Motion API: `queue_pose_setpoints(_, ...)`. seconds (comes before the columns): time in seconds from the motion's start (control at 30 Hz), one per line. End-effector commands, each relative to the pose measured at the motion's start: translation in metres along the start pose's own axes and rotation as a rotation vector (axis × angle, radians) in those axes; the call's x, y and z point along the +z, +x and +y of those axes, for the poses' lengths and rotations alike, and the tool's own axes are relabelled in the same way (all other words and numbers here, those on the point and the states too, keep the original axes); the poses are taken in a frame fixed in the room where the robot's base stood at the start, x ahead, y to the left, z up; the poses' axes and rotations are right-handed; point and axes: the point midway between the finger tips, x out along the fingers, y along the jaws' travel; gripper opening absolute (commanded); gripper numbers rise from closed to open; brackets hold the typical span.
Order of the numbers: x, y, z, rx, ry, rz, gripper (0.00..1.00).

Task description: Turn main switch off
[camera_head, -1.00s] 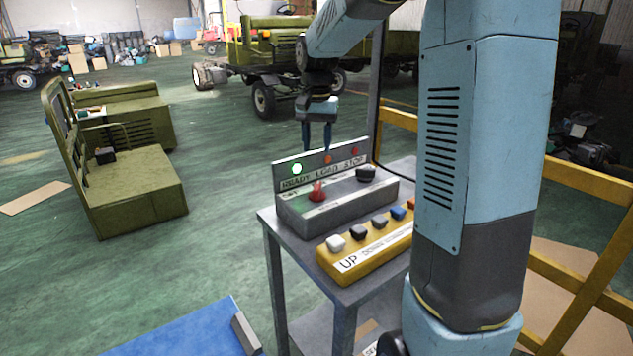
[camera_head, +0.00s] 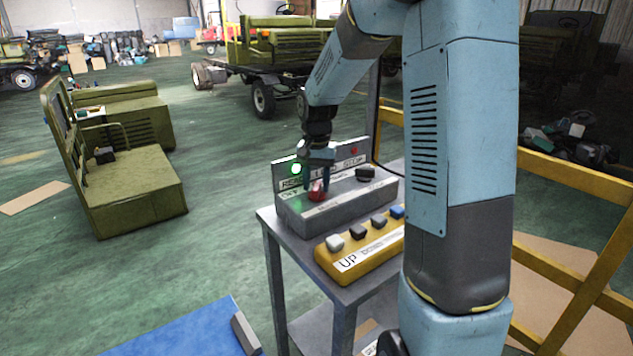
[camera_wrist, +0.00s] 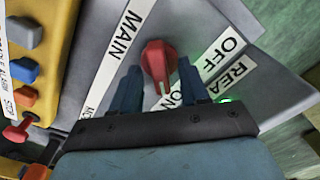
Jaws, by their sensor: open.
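The red main switch knob (camera_head: 318,191) sits on the grey control box (camera_head: 335,207). In the wrist view the red knob (camera_wrist: 158,62) lies between the two blue fingers, below a MAIN label (camera_wrist: 124,32) and beside a strip reading OFF (camera_wrist: 222,50) and ON. My gripper (camera_head: 317,181) is open and pointed down at the knob, one finger on each side. In the wrist view my gripper (camera_wrist: 160,82) shows a gap between fingers and knob. A green light (camera_head: 296,169) glows on the panel behind.
A black knob (camera_head: 366,173) stands on the same box to the right. A yellow button box (camera_head: 362,247) with several buttons sits in front on the grey table. A yellow rail (camera_head: 575,190) runs at the right. Green floor lies open to the left.

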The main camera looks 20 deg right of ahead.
Motion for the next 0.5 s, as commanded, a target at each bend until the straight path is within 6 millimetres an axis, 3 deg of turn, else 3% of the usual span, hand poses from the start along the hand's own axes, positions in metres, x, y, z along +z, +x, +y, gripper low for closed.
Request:
queue_pose_setpoints(0.13, 0.0, -0.0002, 0.0, 0.0, 0.0, 0.0, 0.43)
queue_pose_setpoints(0.5, 0.0001, -0.0003, -0.0002, 0.0, -0.001, 0.0, 0.07)
